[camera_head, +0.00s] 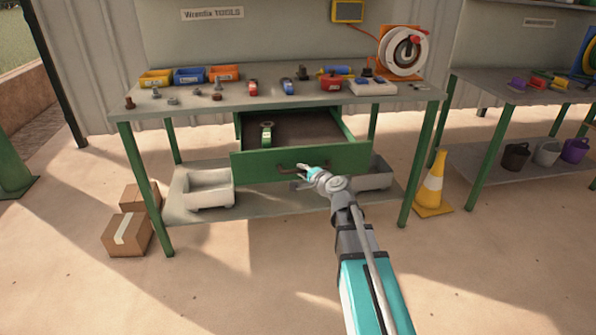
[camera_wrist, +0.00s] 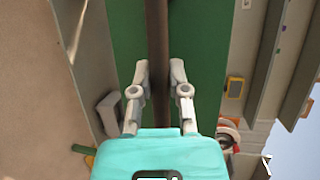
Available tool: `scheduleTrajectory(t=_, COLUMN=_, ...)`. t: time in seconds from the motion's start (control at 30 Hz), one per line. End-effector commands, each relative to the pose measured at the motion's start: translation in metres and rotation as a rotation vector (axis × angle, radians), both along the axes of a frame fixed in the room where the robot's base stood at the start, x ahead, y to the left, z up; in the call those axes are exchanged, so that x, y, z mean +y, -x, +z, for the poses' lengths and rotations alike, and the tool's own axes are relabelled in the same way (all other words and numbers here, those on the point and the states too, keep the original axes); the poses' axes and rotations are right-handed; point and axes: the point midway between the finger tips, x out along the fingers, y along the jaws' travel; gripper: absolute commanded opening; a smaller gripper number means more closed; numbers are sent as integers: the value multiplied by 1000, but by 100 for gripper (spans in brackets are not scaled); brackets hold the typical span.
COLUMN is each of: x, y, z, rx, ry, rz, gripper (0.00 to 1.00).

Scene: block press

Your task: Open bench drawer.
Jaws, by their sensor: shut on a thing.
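The green bench drawer (camera_head: 340,158) is pulled out under the bench top, and its dark inside shows. A green and grey item (camera_head: 266,135) lies in it at the left. The drawer's dark bar handle (camera_head: 285,168) is on its front. My gripper (camera_head: 303,170) is at the right part of the handle and partly hides it. In the wrist view the handle (camera_wrist: 157,40) runs between the two fingers of my gripper (camera_wrist: 159,80), which are shut on it. The green drawer front (camera_wrist: 205,60) is behind it.
The bench top (camera_head: 200,97) holds coloured bins, small tools and a cable reel (camera_head: 403,52). Grey trays (camera_head: 208,188) stand on the lower shelf. Cardboard boxes (camera_head: 128,234) are on the floor at left, a yellow cone (camera_head: 432,188) at right. The floor before the bench is mostly clear.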

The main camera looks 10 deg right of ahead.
Motion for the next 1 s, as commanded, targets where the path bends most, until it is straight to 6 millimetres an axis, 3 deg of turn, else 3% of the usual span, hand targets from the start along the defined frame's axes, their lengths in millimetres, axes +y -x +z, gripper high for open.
scheduleTrajectory(t=0.47, x=2, y=0, z=0, rx=-2, ry=4, rz=-4, gripper=0)
scheduleTrajectory(t=0.5, x=2, y=0, z=0, rx=-2, ry=4, rz=-3, gripper=29)
scheduleTrajectory(t=0.67, x=5, y=0, z=0, rx=-2, ry=3, rz=3, gripper=57)
scheduleTrajectory(t=1.0, x=8, y=0, z=0, rx=-1, ry=1, rz=7, gripper=57)
